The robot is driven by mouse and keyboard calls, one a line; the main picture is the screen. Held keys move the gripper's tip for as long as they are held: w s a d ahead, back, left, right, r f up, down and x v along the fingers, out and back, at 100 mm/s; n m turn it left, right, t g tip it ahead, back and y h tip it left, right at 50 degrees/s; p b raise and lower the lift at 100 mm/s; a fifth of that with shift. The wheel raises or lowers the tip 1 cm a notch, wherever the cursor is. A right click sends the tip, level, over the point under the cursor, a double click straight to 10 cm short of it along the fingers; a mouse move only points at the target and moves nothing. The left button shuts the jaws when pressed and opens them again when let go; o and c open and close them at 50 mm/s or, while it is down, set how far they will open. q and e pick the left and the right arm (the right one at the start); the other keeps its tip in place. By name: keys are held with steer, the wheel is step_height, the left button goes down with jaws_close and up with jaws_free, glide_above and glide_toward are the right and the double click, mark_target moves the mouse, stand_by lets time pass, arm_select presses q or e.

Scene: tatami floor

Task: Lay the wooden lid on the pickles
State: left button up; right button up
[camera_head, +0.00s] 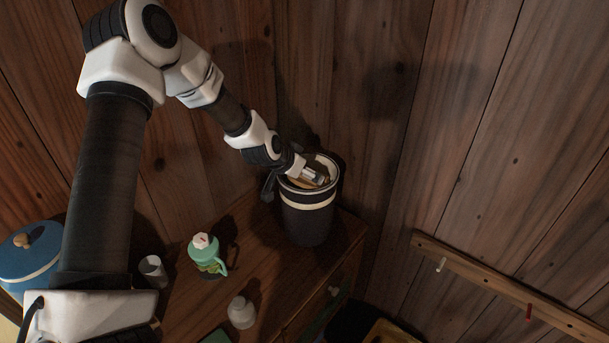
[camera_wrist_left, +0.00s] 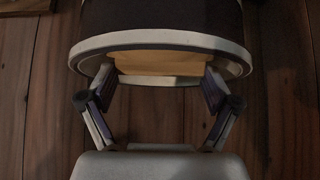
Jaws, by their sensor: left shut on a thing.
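A dark crock (camera_head: 308,222) with a pale band and a pale rim stands on the wooden cabinet top, against the corner of the walls. The tan wooden lid (camera_head: 323,181) shows inside its mouth, partly hidden by my gripper; its tilt is hard to tell. The lid also shows in the left wrist view (camera_wrist_left: 155,63), within the crock's pale rim (camera_wrist_left: 160,37). My left gripper (camera_head: 313,176) is at the crock's mouth, its fingers (camera_wrist_left: 158,84) spread wide and shut on the lid. The pickles are hidden. My right gripper is not in view.
A green jug (camera_head: 208,262), a white cup (camera_head: 153,271) and a small white bottle (camera_head: 241,313) stand on the cabinet top (camera_head: 272,262). A blue pot (camera_head: 30,267) is at the far left. A peg rail (camera_head: 490,285) is on the right wall.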

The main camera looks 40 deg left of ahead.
arm_select(q)
steer(key=shift+s+r, duration=0.1)
steer(key=shift+s, duration=0.2)
steer(key=o, duration=0.9)
steer(key=shift+w+f, duration=0.2)
steer(key=shift+f, duration=0.05)
steer(key=shift+s+r, duration=0.1)
steer(key=shift+s, duration=0.05)
